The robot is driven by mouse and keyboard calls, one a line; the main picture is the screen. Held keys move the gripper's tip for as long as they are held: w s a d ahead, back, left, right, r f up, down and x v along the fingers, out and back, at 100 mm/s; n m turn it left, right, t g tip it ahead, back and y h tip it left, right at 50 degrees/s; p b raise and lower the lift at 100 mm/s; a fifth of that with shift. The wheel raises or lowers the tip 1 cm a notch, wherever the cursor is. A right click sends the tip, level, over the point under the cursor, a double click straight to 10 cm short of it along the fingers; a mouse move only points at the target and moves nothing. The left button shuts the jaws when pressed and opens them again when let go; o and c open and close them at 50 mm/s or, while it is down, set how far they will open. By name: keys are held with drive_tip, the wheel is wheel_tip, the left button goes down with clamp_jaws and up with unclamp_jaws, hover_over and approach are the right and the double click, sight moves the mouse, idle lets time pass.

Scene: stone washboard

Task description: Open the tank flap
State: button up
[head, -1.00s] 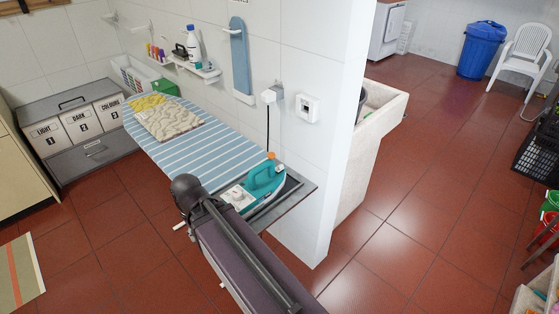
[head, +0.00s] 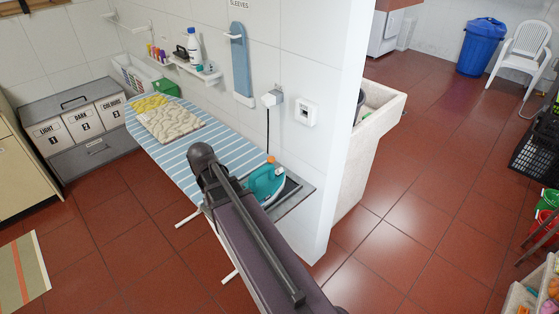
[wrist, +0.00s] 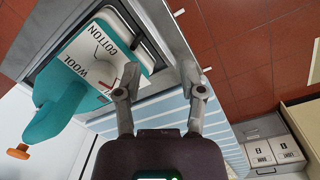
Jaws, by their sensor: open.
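A teal and white iron (head: 265,183) sits on the dark rest at the near end of the ironing board, partly hidden by my arm. In the wrist view the iron (wrist: 70,80) is at the upper left, with a white top lettered COTTON and WOOL. A small orange piece (wrist: 17,152) sticks out from its teal part at the lower left; it also shows in the head view (head: 271,159). I cannot tell whether this is the tank flap. My gripper (wrist: 160,72) is open and empty, its fingers over the board end beside the iron.
The striped ironing board (head: 186,153) carries folded cloths (head: 168,120). A wall plug (head: 272,98) with a hanging black cord is above the iron. The white wall corner (head: 340,130) is close on the right. Laundry bins (head: 82,122) stand at the left.

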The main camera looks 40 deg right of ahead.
drive_tip(key=w+d+r+m+g+p, duration=0.1)
drive_tip(key=w+d+r+m+p, duration=0.2)
drive_tip(key=d, duration=0.5)
drive_tip(key=w+d+r+m+p, duration=0.25)
drive_tip(key=d+r+m, duration=0.2)
drive_tip(key=d, duration=0.35)
wheel_tip(320, 180, up, 4)
drive_tip(key=m+g+p, duration=0.1)
drive_tip(key=m+p, duration=0.4)
hover_over(278, 170)
drive_tip(key=w, duration=0.4)
drive_tip(key=shift+d+r+n, duration=0.2)
drive_tip(key=shift+d+n, duration=0.05)
drive_tip(key=shift+d, duration=0.15)
drive_tip(key=shift+f+b, duration=0.1)
drive_tip(key=shift+b, duration=0.25)
drive_tip(key=b+x, duration=1.3)
drive_tip(key=shift+s+a+f, duration=0.1)
drive_tip(key=shift+s+f, duration=0.1)
drive_tip(key=shift+f, duration=0.05)
clamp_jaws()
